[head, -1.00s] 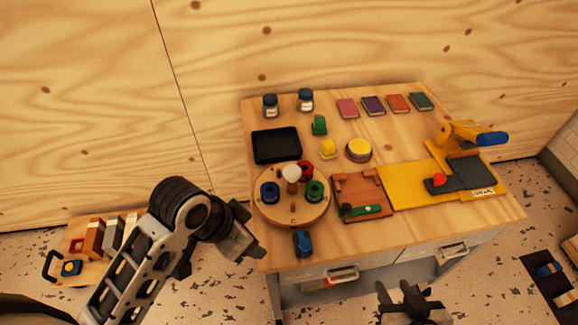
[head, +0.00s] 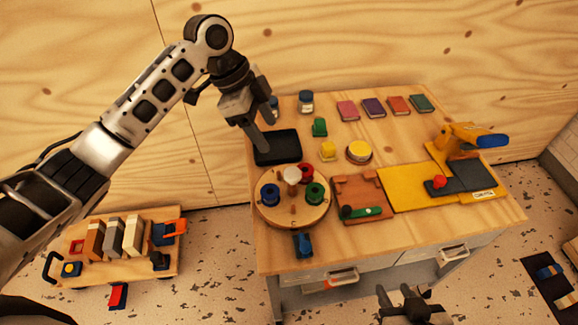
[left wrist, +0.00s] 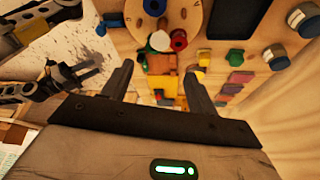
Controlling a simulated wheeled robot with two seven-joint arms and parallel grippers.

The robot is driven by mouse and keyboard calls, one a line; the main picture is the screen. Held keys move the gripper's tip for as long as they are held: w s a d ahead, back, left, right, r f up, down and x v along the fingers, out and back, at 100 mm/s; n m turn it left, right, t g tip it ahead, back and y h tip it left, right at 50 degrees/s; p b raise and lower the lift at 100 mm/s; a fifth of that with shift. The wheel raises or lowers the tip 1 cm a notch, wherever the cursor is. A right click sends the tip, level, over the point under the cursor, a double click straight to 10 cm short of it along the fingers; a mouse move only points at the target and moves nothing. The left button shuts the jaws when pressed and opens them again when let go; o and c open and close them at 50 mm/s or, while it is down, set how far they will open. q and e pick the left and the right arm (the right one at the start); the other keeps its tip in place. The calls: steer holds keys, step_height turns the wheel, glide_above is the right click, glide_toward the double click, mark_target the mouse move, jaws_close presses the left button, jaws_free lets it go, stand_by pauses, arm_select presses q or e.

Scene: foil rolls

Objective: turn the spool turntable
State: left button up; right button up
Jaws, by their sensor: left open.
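The spool turntable (head: 292,219) is a round wooden disc at the left front of the workbench. It bears a blue spool (head: 269,192), a red spool (head: 306,172), a green spool (head: 315,193) and a pale-topped central post (head: 292,176). In the left wrist view the turntable (left wrist: 155,12) shows at the top, partly cut off. My left gripper (head: 262,134) is open and empty, raised above the black tray, behind the turntable and apart from it. Its two fingers (left wrist: 158,85) show in the left wrist view. My right gripper (head: 408,300) hangs in front of the bench; its jaw opening is unclear.
A black tray (head: 277,158) lies behind the turntable, with jars (head: 306,99) further back. A blue object (head: 303,243) sits in front, and a brown board (head: 361,185) with a green piece lies to the right. A low cart (head: 160,266) stands left on the floor.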

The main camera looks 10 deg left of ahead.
mark_target(291, 173)
arm_select(q)
steer(key=x, duration=1.3)
steer(key=shift+a, duration=0.1)
